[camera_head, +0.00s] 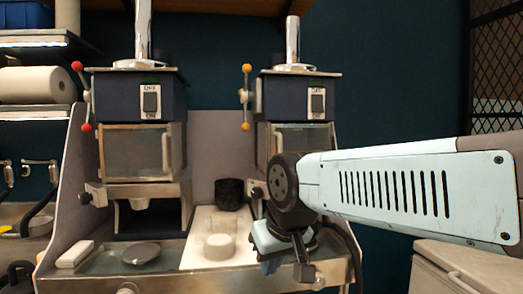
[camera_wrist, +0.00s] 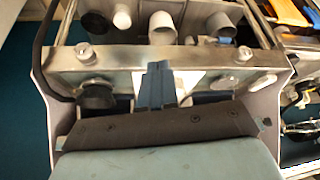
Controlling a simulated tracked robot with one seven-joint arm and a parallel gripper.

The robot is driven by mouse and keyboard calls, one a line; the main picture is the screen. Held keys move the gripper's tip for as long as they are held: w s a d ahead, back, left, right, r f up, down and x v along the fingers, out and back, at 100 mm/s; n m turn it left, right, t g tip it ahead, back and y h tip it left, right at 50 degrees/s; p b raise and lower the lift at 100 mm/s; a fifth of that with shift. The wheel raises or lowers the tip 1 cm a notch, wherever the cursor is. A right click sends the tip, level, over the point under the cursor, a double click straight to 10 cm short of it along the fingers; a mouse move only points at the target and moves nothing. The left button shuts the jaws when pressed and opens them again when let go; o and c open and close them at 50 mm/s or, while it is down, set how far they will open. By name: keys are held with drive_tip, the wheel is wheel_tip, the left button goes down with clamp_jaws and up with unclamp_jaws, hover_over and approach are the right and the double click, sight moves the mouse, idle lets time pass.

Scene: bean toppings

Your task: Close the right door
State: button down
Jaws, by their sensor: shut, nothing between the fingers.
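The right machine (camera_head: 298,102) is dark blue on top, with a pale framed door (camera_head: 300,136) below its switch. My arm covers the lower right of this door, so its handle is hidden and I cannot tell whether it is fully shut. My gripper (camera_head: 268,266) is low in front of the right machine, below the door and apart from it. In the wrist view my gripper's blue fingers (camera_wrist: 157,68) are together and empty, over the front edge of the metal counter (camera_wrist: 110,62).
The left machine (camera_head: 140,100) has a similar door (camera_head: 137,152) with a vertical handle. A black cup (camera_head: 229,194), a white round piece (camera_head: 219,246) and a grey round dish (camera_head: 141,252) stand on the counter between and below the machines. A pale bin (camera_head: 468,268) stands at the lower right.

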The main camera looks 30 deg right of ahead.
drive_tip(key=w+d+r+m+h, duration=0.2)
drive_tip(key=w+r+m, duration=0.3)
drive_tip(key=r, duration=0.2)
drive_tip(key=w+d+r+m+h, duration=0.1)
drive_tip(key=w+d+r+m, duration=0.2)
drive_tip(key=w+r+m, duration=0.35)
drive_tip(key=m+g+h, duration=0.2)
drive_tip(key=m+h, duration=0.1)
drive_tip(key=m, duration=0.6)
approach(279, 150)
drive_tip(key=s+a, duration=0.3)
drive_tip(key=s, duration=0.3)
drive_tip(key=x, duration=0.3)
drive_tip(key=w+x, duration=0.1)
drive_tip(key=x, duration=0.3)
drive_tip(key=w+r+x, duration=0.1)
drive_tip(key=x, duration=0.3)
drive_tip(key=shift+w+d+r, duration=0.1)
drive_tip(key=shift+w+d, duration=0.05)
drive_tip(key=shift+d, duration=0.1)
drive_tip(key=shift+w+d, duration=0.25)
drive_tip(key=shift+w, duration=0.35)
